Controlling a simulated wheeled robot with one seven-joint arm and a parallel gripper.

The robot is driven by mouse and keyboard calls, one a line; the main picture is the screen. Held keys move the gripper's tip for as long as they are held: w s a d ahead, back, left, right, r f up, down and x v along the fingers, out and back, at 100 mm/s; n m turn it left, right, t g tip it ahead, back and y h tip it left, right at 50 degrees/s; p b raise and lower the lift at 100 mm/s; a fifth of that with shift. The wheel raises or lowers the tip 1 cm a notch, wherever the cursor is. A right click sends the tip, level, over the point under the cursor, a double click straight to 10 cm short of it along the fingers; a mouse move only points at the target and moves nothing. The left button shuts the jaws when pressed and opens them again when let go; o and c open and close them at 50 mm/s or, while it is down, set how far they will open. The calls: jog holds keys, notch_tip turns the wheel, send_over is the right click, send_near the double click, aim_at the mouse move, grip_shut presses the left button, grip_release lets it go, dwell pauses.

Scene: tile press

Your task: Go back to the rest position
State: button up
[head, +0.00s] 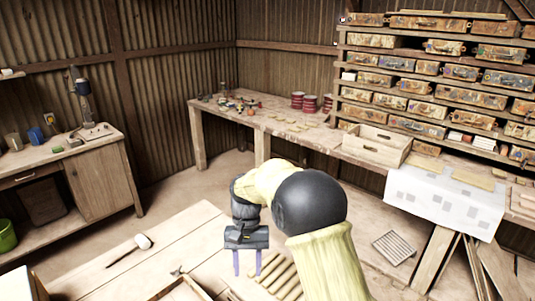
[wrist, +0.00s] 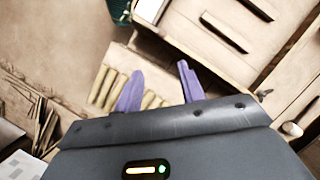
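My gripper (head: 246,264) hangs fingers-down over the near wooden worktable (head: 180,232) in the head view. Its two purple fingers are spread apart with nothing between them. In the wrist view my gripper (wrist: 160,72) also shows open and empty. Pale slats (head: 283,280) lie just right of and below the fingers in the head view, and the slats (wrist: 125,85) show behind the fingers in the wrist view. My arm hides part of the worktable and the floor behind it.
A long bench (head: 240,110) with a wooden crate (head: 376,146) runs along the back and right. A cabinet desk (head: 100,175) stands left. Floor between them is clear.

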jog(key=s+d+t, duration=0.3)
jog(key=s+d, duration=0.4)
jog(key=d, duration=0.4)
jog(key=s+d+r+t, duration=0.1)
jog(key=s+d+t, duration=0.2)
jog(key=s+d, duration=0.4)
jog(key=d, duration=0.4)
jog(key=shift+s+d+m+t, duration=0.2)
jog(key=shift+m+t, duration=0.1)
jog(key=shift+t, duration=0.1)
jog(key=shift+a, duration=0.1)
